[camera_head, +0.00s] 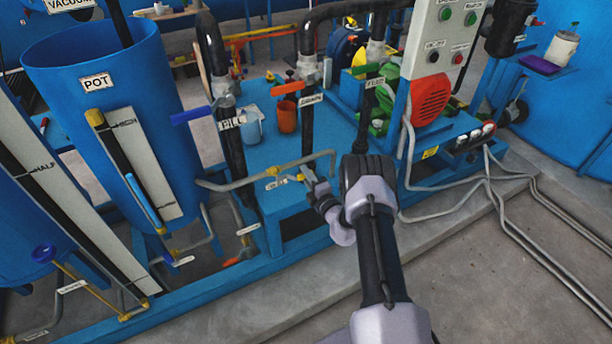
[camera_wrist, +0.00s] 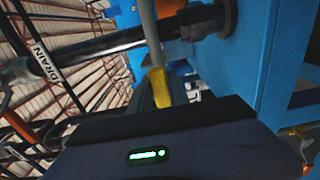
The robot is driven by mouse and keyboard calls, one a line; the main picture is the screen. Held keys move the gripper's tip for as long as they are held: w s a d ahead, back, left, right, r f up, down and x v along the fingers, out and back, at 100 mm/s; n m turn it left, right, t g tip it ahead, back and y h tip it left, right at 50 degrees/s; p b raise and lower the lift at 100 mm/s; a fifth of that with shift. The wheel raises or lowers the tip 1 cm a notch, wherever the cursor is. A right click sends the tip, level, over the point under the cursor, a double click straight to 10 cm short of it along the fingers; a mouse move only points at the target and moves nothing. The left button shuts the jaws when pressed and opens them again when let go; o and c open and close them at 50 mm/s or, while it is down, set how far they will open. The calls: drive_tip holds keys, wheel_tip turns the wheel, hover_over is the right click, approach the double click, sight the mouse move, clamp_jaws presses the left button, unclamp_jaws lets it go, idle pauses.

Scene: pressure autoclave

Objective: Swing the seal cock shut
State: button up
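A small yellow cock handle (camera_head: 273,171) sits on a thin grey pipe above the blue skid deck in the head view. A small white tag below it is too small to read, so I cannot confirm it is the seal cock. My gripper (camera_head: 306,178) is just right of this handle, at the end of my arm. In the wrist view a yellow handle (camera_wrist: 158,88) stands beside a grey pipe, just beyond my gripper's dark body. My fingertips are mostly hidden there. I cannot tell whether they touch the handle or how far apart they are.
A blue POT tank (camera_head: 110,95) stands at left. An orange cup (camera_head: 287,117) and control box (camera_head: 445,40) stand farther back. A DRAIN tag (camera_wrist: 47,62) shows in the wrist view.

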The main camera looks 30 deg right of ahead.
clamp_jaws()
idle(1.0)
